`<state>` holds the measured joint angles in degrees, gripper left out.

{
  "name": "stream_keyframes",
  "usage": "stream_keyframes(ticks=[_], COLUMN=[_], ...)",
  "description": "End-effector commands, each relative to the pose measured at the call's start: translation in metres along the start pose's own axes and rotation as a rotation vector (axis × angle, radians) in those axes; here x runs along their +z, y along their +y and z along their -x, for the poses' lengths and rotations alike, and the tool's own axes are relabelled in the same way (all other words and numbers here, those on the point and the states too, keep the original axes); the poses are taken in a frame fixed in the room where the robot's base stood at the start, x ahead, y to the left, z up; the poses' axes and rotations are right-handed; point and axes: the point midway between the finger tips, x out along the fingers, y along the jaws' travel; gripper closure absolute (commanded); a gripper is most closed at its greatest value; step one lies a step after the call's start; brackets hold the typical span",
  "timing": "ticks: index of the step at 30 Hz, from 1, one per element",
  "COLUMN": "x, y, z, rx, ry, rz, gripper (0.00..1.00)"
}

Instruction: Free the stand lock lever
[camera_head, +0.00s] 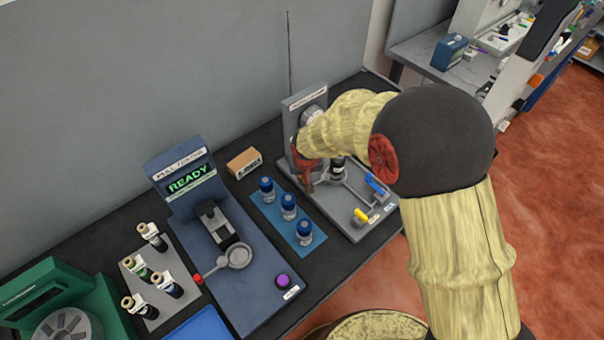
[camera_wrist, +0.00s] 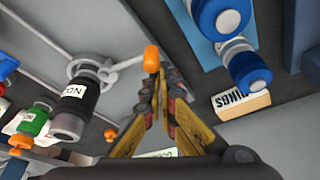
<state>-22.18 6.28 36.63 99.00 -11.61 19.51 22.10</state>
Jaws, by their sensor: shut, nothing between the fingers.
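The grey stand (camera_head: 345,223) stands at the right end of the dark bench, with a black bottle (camera_head: 338,165) at its middle. In the wrist view the black bottle (camera_wrist: 72,112) sits by a grey round holder. A grey lever with an orange tip (camera_wrist: 151,56) reaches from this holder towards my gripper (camera_wrist: 161,74). My gripper is shut and empty, its fingertips close beside the orange tip; I cannot tell whether they touch. In the head view my gripper (camera_head: 307,187) is low in front of the stand's upright, and the orange tip is hidden.
A blue mat (camera_head: 268,212) with blue-capped bottles (camera_head: 288,201) lies left of the stand. A small cardboard box (camera_head: 244,163) is behind it. The blue READY station (camera_head: 262,298) is further left. Blue (camera_head: 375,185) and yellow (camera_head: 361,215) handles are on the stand's right and front.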

Motion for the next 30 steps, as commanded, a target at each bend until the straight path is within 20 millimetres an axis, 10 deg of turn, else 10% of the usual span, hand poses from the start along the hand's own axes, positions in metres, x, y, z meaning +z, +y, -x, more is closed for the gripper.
stream_keyframes(ticks=[30], x=[0.0], y=[0.002], z=[0.013], rx=[0.001], ry=[0.0], rz=[-0.001], gripper=[1.0])
